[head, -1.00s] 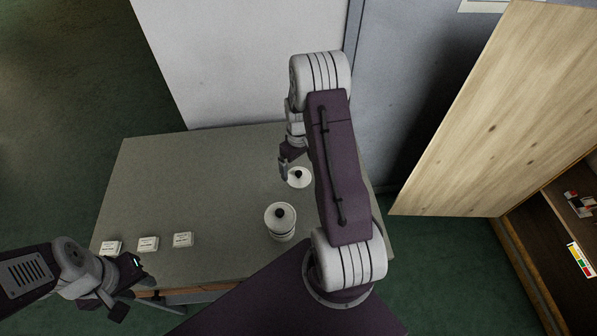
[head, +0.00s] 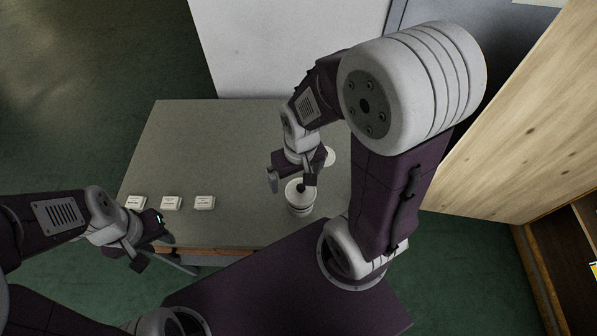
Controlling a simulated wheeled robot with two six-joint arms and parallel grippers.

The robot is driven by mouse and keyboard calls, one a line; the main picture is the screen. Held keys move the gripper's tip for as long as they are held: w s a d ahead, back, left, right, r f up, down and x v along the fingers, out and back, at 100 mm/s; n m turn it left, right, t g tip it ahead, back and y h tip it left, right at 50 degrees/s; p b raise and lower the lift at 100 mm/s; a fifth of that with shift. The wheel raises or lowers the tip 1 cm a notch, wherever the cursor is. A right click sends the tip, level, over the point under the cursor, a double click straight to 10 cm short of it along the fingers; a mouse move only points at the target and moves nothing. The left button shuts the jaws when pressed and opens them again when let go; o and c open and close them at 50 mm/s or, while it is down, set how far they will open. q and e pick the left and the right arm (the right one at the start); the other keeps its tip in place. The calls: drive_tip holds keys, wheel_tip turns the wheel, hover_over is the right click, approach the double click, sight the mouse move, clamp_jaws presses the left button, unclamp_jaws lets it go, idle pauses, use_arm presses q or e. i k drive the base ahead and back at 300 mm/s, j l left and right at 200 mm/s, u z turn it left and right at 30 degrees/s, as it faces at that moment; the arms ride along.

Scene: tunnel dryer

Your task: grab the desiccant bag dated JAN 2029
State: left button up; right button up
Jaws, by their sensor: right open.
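Three small white desiccant bags lie in a row near the table's front left: a left one (head: 136,202), a middle one (head: 171,203) and a right one (head: 204,202). Their printed dates are too small to read. My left gripper (head: 155,251) is open and empty, just off the table's front edge, below the bags in the picture. My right gripper (head: 291,181) is open at a white canister (head: 300,207) with a dark knob on its lid. The fingers are around or just above the knob; I cannot tell whether they touch it.
The grey table (head: 215,150) is clear behind the bags. A white round object (head: 329,156) lies behind the canister, partly hidden by my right arm. A pale wall panel (head: 285,50) stands behind the table. A wooden door (head: 515,120) and cabinet stand at the right.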

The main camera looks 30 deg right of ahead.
sight(168, 203)
drive_tip(key=j+z, duration=0.25)
drive_tip(key=j, duration=0.3)
drive_tip(key=j+z, duration=0.25)
drive_tip(key=j, duration=0.25)
drive_tip(key=k+j+z, duration=0.2)
drive_tip(key=j, duration=0.3)
drive_tip(key=j+z, duration=0.25)
drive_tip(key=j, duration=0.3)
drive_tip(key=k, duration=0.05)
